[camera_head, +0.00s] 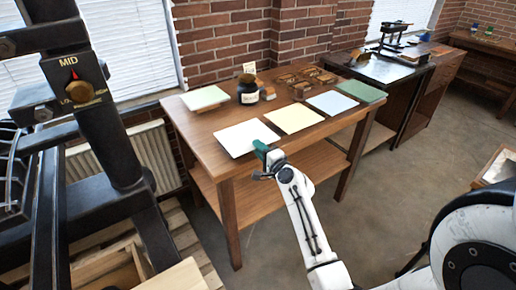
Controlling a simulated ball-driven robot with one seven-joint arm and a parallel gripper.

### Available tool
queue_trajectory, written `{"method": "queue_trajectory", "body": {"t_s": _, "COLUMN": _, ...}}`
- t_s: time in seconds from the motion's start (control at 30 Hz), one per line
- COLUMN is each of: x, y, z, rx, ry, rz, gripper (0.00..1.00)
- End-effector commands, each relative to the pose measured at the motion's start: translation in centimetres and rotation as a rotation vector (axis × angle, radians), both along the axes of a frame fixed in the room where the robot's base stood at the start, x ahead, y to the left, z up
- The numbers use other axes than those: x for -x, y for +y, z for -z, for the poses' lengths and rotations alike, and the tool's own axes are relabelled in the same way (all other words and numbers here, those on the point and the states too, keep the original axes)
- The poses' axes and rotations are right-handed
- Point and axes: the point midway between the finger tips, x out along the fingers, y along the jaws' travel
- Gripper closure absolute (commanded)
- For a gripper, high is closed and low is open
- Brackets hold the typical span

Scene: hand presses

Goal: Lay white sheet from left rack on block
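A white sheet (246,138) lies flat at the front left of the wooden table (228,168), the leftmost in a row of coloured sheets. My gripper (266,156), with teal fingertips, is at the table's front edge, beside the white sheet's near right corner. Its finger gap is too small to make out, and I cannot tell if it touches the sheet. A pale, slightly greenish flat piece (205,97) sits raised at the table's back left; whether it is the block is unclear. I cannot pick out a rack under the white sheet.
Beside the white sheet lie a yellow sheet (294,118), a light blue sheet (332,103) and a green sheet (361,91). A dark jar (247,91) and wooden type pieces (303,81) stand behind. A black press (105,110) rises at left.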

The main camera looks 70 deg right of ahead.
Motion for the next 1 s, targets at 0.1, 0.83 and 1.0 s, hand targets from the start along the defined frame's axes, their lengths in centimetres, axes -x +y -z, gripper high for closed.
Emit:
{"method": "queue_trajectory", "body": {"t_s": 0.1, "x": -0.16, "y": -0.09, "z": 0.04, "rx": -0.001, "ry": 0.001, "rz": 0.0, "gripper": 0.8}}
{"method": "queue_trajectory", "body": {"t_s": 0.83, "x": -0.16, "y": -0.07, "z": 0.03, "rx": -0.001, "ry": 0.001, "rz": 0.0, "gripper": 1.0}}
{"method": "queue_trajectory", "body": {"t_s": 1.0, "x": -0.16, "y": -0.07, "z": -0.23, "rx": 0.0, "ry": 0.0, "rz": -0.001, "gripper": 1.0}}
